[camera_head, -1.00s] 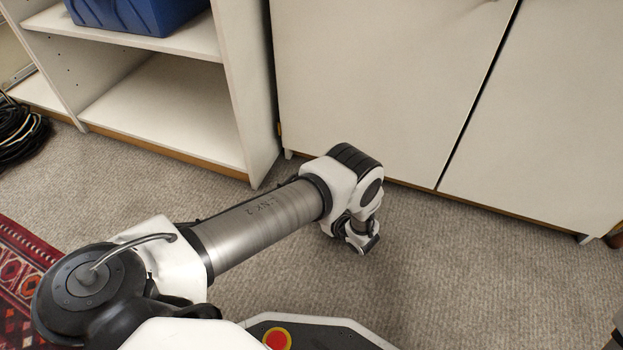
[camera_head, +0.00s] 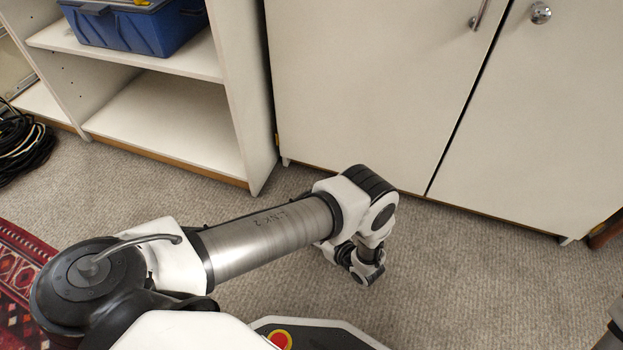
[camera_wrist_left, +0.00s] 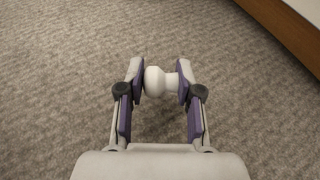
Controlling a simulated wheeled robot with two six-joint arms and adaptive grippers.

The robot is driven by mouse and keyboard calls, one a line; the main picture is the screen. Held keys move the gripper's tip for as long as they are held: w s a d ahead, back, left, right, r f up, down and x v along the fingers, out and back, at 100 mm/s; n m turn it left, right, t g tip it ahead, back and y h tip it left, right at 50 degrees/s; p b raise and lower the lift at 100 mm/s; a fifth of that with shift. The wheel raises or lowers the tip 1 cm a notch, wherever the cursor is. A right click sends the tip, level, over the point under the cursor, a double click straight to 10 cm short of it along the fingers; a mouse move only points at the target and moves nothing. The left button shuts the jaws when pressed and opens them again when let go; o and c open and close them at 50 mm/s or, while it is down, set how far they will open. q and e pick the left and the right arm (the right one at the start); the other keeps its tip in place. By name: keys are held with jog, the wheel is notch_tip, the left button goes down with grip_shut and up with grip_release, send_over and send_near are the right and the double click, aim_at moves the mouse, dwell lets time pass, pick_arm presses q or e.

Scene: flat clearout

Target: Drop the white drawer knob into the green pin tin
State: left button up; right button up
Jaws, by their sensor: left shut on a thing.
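My left gripper (camera_wrist_left: 162,78) is shut on the white drawer knob (camera_wrist_left: 155,82), in the left wrist view. The knob is pinched sideways between the two fingertips, its round head towards the left finger, with carpet behind it. In the head view my left arm reaches over the carpet, and its wrist hides the fingers and the knob. The green pin tin is not in either view. My right gripper is not in view.
A white cabinet (camera_head: 370,90) with two doors stands at the back. Left of it is an open white shelf unit (camera_head: 165,115) with a blue crate (camera_head: 135,30). Coiled black cable (camera_head: 20,145) and a red rug (camera_head: 25,265) lie at left. Carpet (camera_head: 480,270) at right is clear.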

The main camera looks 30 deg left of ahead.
pick_arm(q)
jog(key=s+d, duration=0.1)
jog(key=s+d+p, duration=0.1)
jog(key=s+d, duration=0.2)
jog(key=shift+s+d+r+p, duration=0.15)
jog(key=shift+s+r+p, duration=0.15)
jog(key=shift+r, duration=0.1)
jog(key=shift+s+d+f, duration=0.1)
jog(key=shift+s+d, duration=0.15)
